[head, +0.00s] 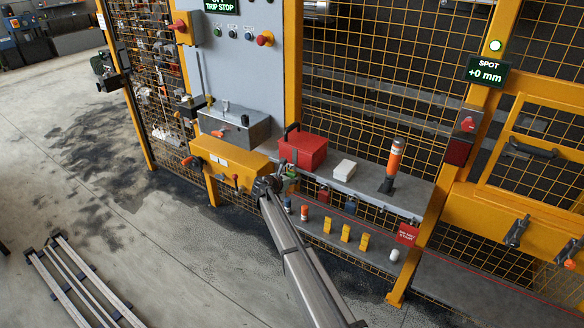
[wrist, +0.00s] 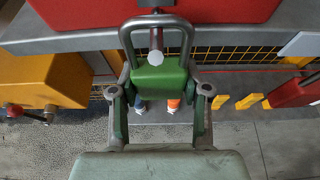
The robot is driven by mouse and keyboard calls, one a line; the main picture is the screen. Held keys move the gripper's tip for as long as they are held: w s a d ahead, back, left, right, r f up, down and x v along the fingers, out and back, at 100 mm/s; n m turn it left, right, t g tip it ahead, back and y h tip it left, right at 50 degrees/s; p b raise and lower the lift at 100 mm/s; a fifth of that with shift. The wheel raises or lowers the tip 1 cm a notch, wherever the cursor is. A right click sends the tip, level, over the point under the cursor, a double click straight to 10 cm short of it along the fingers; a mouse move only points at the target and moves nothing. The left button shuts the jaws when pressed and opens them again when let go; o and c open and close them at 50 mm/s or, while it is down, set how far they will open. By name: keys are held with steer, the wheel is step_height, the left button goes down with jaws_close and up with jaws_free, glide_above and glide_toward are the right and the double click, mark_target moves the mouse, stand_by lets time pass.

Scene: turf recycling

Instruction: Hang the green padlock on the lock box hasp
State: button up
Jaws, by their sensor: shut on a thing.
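The red lock box (head: 303,150) stands on the grey shelf; its red front fills the top of the wrist view (wrist: 60,14). The green padlock (wrist: 160,78) is upright between my fingers, its grey shackle pointing up toward the box. My gripper (wrist: 158,100) is shut on the padlock's body from both sides. A grey pin with a pale round end (wrist: 155,57), likely the hasp, shows inside the shackle's outline; I cannot tell whether the shackle is around it or only in line with it. In the head view my gripper (head: 276,184) is just below the box's front.
A yellow box (head: 230,168) is close on the left. A white block (head: 344,168) and an orange beacon (head: 394,163) stand right on the shelf. A red padlock (head: 323,195) hangs at its edge. Several yellow blocks (head: 346,232) stand on the lower shelf.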

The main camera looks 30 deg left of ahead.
steer(key=shift+f, duration=0.2)
stand_by(0.5)
steer(key=o, duration=1.3)
